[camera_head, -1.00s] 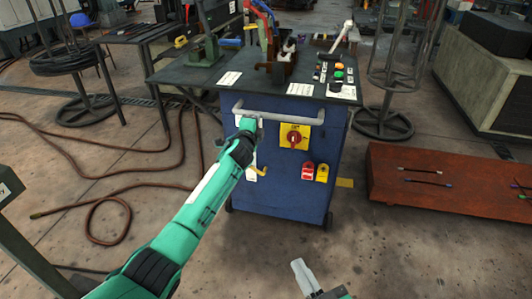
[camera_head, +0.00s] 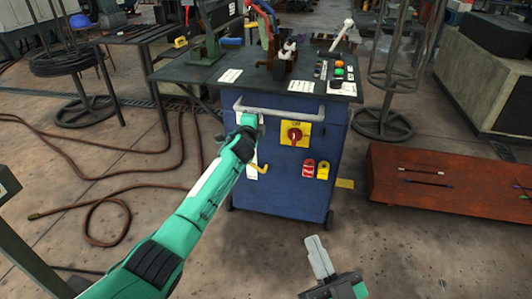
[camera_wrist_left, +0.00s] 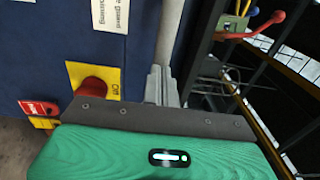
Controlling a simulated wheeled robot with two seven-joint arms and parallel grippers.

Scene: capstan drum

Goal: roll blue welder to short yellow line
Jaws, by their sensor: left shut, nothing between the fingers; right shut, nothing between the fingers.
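The blue welder (camera_head: 270,185) is a cabinet on small wheels with a dark top and a grey bar handle (camera_head: 290,114) across its near face. A short yellow line (camera_head: 345,183) lies on the floor right beside the welder's right side; the cabinet may hide part of it. My left gripper (camera_head: 248,120) is at the left end of the handle, shut with nothing gripped. The left wrist view shows its fingers (camera_wrist_left: 160,86) against or very near the bar; contact is unclear. My right gripper (camera_head: 319,258) is shut and empty, low in front of the welder.
A low red-brown platform (camera_head: 430,180) stands to the right of the welder. Reddish hoses (camera_head: 120,150) lie on the floor at left. A dark table (camera_head: 190,72) is behind left, and a round-based wire stand (camera_head: 383,122) behind right. The floor before the welder is clear.

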